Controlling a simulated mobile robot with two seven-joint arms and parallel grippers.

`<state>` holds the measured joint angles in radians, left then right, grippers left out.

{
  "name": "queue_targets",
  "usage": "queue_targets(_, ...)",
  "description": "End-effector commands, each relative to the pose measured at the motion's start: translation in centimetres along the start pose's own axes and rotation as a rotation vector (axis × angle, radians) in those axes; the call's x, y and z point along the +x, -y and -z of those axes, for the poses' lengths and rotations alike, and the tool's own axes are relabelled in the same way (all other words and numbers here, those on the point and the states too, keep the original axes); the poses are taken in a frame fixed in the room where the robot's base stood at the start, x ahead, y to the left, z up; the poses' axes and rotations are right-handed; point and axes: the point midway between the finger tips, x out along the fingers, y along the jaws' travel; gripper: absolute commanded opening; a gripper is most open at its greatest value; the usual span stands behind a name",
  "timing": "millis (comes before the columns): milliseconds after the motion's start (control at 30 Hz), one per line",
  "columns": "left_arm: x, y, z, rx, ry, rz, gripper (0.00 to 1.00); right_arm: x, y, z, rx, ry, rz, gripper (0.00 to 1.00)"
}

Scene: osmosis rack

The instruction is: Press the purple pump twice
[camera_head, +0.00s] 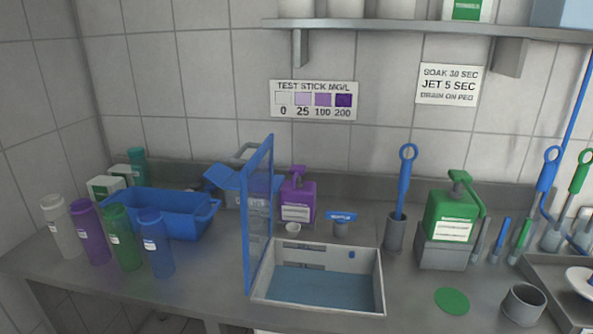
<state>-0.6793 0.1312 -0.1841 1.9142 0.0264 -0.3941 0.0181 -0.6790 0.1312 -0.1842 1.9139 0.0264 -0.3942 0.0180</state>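The purple pump bottle (306,195) stands upright on the counter near the back wall, just left of the middle. It has a white label on its front and a purple pump head (297,172) on top. A small white cup (293,229) sits on the counter in front of it. A blue-framed upright panel (257,215) stands close on its left and front side. Neither of my grippers shows in this view.
An open tray with a blue inside (315,305) lies in front of the pump. A blue tub (165,212) and several bottles stand left. A green pump bottle (452,215), brushes and a grey cup (523,303) stand right. A shelf (420,27) overhangs the back.

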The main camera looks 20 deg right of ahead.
Motion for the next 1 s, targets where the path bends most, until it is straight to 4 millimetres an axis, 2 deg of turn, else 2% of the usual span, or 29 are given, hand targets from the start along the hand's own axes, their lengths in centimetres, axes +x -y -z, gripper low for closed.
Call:
queue_targets(33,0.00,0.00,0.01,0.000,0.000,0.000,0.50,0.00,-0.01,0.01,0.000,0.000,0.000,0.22)
queue_targets(233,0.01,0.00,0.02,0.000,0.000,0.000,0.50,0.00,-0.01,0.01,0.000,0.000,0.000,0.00)
queue_targets(1000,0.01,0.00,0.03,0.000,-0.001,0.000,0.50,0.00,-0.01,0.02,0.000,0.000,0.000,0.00)
